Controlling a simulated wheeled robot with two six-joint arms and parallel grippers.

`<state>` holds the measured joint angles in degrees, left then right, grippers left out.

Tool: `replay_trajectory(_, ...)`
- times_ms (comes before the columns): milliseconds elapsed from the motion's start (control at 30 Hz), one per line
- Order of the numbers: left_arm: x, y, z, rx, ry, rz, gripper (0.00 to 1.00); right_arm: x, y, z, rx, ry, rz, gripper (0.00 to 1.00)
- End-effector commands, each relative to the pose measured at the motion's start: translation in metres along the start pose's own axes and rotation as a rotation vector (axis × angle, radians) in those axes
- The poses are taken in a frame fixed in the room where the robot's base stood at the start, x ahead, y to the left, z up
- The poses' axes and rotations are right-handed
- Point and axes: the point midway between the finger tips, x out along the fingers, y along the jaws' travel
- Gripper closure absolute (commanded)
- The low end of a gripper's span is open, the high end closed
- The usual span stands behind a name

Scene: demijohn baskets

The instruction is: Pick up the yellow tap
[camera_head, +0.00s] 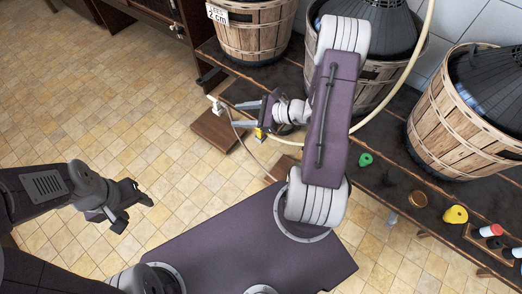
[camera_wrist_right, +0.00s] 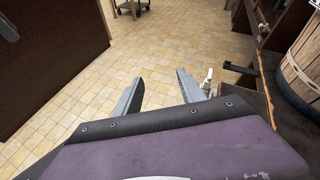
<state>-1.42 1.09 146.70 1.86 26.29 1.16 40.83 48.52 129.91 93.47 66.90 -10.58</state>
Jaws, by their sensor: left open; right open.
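A small yellow piece, which looks like the yellow tap (camera_head: 259,134), shows just beside the near finger of my right gripper (camera_head: 235,114) at the bench's front edge. It is partly hidden by the gripper, and I cannot tell whether they touch. The right gripper is open with nothing between its fingers; its spread fingers also show in the right wrist view (camera_wrist_right: 159,76), where the yellow piece is not seen. My left gripper (camera_head: 137,213) is open and empty over the tiled floor at the left.
The dark bench (camera_head: 385,180) carries slatted demijohn baskets (camera_head: 445,128), a green piece (camera_head: 365,159) and a yellow holed piece (camera_head: 455,214). A white tap (camera_head: 216,106) shows near the right fingertips, also in the wrist view (camera_wrist_right: 207,80). A pale hose crosses behind my right arm. Floor at left is clear.

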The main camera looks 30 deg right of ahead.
Motion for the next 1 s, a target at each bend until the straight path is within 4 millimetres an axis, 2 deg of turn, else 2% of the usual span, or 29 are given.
replay_trajectory(33,0.055,-0.001,0.006,0.000,0.000,0.000,0.46,0.008,-0.005,-0.076,0.095,0.006,-0.097,0.53)
replay_trajectory(100,0.082,-0.002,0.008,0.000,0.000,0.000,0.46,0.001,-0.014,-0.131,0.197,0.014,-0.206,0.53)
replay_trajectory(200,0.107,-0.002,0.011,0.000,0.000,0.000,0.46,-0.009,-0.017,-0.185,0.298,0.023,-0.306,0.53)
replay_trajectory(267,0.114,-0.002,0.011,0.000,0.000,0.000,0.46,-0.013,-0.016,-0.202,0.334,0.027,-0.339,0.53)
replay_trajectory(333,0.117,-0.002,0.012,0.000,0.001,0.000,0.46,-0.017,-0.015,-0.212,0.358,0.029,-0.360,0.53)
replay_trajectory(467,0.114,-0.002,0.011,0.000,0.001,0.000,0.46,-0.020,-0.016,-0.213,0.367,0.030,-0.367,0.53)
replay_trajectory(700,0.127,-0.003,0.013,0.000,0.001,0.000,0.46,0.013,-0.026,-0.216,0.362,0.030,-0.362,0.53)
replay_trajectory(900,0.130,-0.003,0.013,0.000,0.001,0.000,0.46,0.021,-0.029,-0.216,0.364,0.030,-0.363,0.53)
replay_trajectory(1000,0.142,-0.003,0.014,0.000,0.001,0.000,0.46,0.040,-0.032,-0.219,0.360,0.030,-0.359,0.53)
